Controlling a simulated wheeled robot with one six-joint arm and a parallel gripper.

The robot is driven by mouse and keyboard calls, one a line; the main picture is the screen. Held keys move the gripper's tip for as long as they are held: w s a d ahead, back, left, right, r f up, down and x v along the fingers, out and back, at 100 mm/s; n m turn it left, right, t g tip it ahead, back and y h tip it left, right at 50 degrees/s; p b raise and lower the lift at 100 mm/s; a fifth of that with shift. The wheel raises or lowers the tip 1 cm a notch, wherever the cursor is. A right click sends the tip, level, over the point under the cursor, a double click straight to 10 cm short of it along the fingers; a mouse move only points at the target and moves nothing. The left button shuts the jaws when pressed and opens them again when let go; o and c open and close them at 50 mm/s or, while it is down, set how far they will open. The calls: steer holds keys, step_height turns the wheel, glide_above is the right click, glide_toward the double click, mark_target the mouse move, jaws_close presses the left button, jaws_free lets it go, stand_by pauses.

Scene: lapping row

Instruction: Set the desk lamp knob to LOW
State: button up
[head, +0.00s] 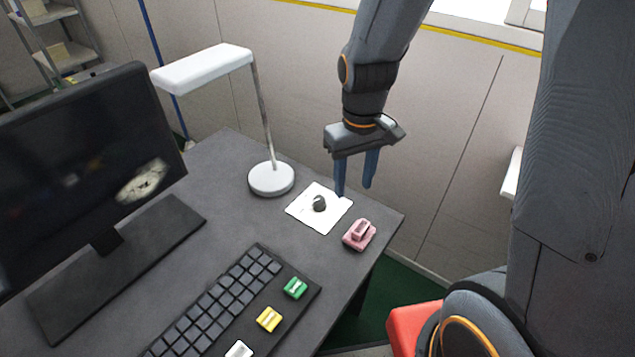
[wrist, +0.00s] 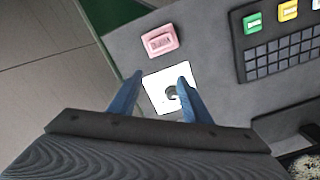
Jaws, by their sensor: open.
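The desk lamp (head: 203,68) stands on the grey desk, with a white head, a thin metal post and a round white base. A dark round knob (head: 319,204) sits on a white square plate (head: 333,216) to the right of the lamp base. The knob also shows in the wrist view (wrist: 173,93), partly beside the right finger. Its markings are too small to read. My gripper (head: 355,192) is open and empty, above and just behind the right side of the plate. In the wrist view the blue fingers (wrist: 160,85) point toward the plate, apart from each other.
A pink block-like thing (head: 359,236) lies right of the plate, near the desk edge. A keyboard (head: 222,304) with green (head: 295,288) and yellow (head: 269,319) pieces beside it lies in front. A monitor (head: 88,170) stands at left. A wall panel (head: 440,130) rises behind.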

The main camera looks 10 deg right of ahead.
mark_target(319, 199)
steer(key=w+a+n+p, duration=0.1)
steer(key=w+a+p, duration=0.1)
steer(key=w+a+f+n+p, duration=0.1)
steer(key=w+a+p, duration=0.1)
steer(key=w+a+f+n+p, duration=0.1)
steer(key=w+a, duration=0.1)
steer(key=shift+f+n+p, duration=0.1)
steer(key=shift+n+p, duration=0.2)
steer(key=shift+p, duration=0.1)
steer(key=shift+w+a+f, duration=0.15)
steer(key=shift+a+f, duration=0.05)
steer(key=shift+w+f+p, duration=0.1)
steer(key=shift+f+p, duration=1)
steer(key=shift+f, duration=2.9)
steer(key=shift+c, duration=0.4)
steer(key=c, duration=1)
